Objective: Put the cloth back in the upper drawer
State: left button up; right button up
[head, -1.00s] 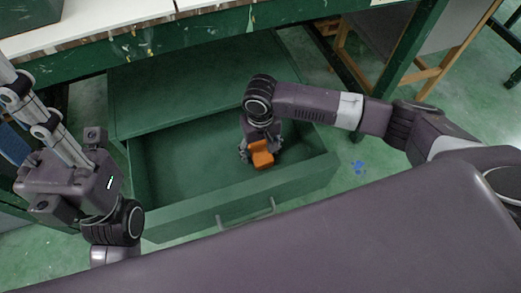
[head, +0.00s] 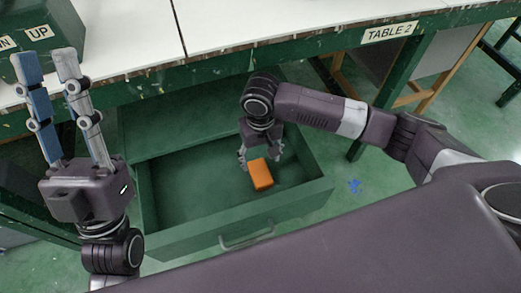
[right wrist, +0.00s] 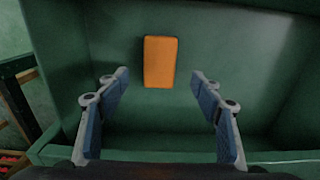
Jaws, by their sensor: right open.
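The cloth (head: 260,174) is an orange folded block lying inside the open green drawer (head: 190,238) below the table. The right wrist view shows the cloth (right wrist: 160,62) on the drawer floor, beyond and between the fingertips, with clear space on both sides. My right gripper (head: 260,160) reaches down into the drawer. It is open and empty, with its fingers spread wide in the right wrist view (right wrist: 160,78). My left gripper (head: 46,66) points upward at the far left, fingers apart and empty. Whether this drawer is the upper one cannot be told.
The white-topped table (head: 280,30) with a "TABLE 2" label stands above and behind the drawer. A dark green box (head: 40,30) sits on it at the left. A drawer handle (head: 245,236) is on the front panel.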

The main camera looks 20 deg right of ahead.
pick_arm(q)
jog(key=w+f+g, duration=0.2)
jog(key=w, duration=0.1)
jog(key=w+f+g, duration=0.1)
jog(key=shift+w+d+f+y+p, duration=0.15)
jog(key=shift+w+d+y+p, duration=0.2)
jog(key=shift+d+y+p, duration=0.05)
pick_arm(e)
notch_tip(320, 180, up, 2)
jog(key=shift+r, duration=0.1)
pick_arm(q)
jog(key=shift+y, duration=0.3)
